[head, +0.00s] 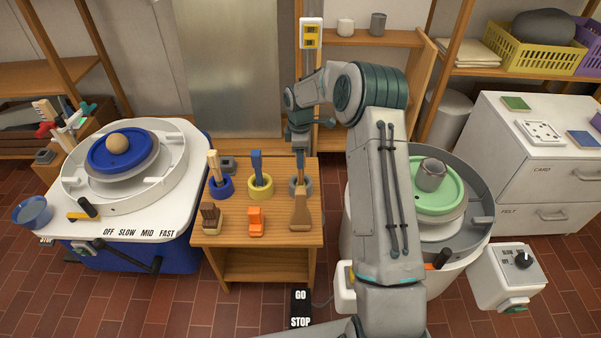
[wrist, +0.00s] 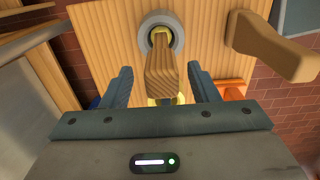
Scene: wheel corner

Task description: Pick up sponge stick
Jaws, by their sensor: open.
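A wooden stick stands upright in a grey ring holder (head: 309,186) on the small wooden table. In the wrist view its wooden handle (wrist: 162,68) points up towards the camera, and yellow shows at its foot inside the grey ring (wrist: 176,28); I take it to be the sponge stick. My gripper (head: 299,145) is above this holder, pointing down. In the wrist view its open fingers (wrist: 160,84) lie to the left and right of the handle, with a gap visible on both sides. The sponge itself is mostly hidden.
A blue ring (head: 221,190) with a wooden-handled tool and a yellow ring (head: 261,190) with a blue stick stand to the left. A brown tool (head: 300,212), an orange tool (head: 256,222) and another brown tool (head: 211,216) stand in front. Potter's wheels flank the table.

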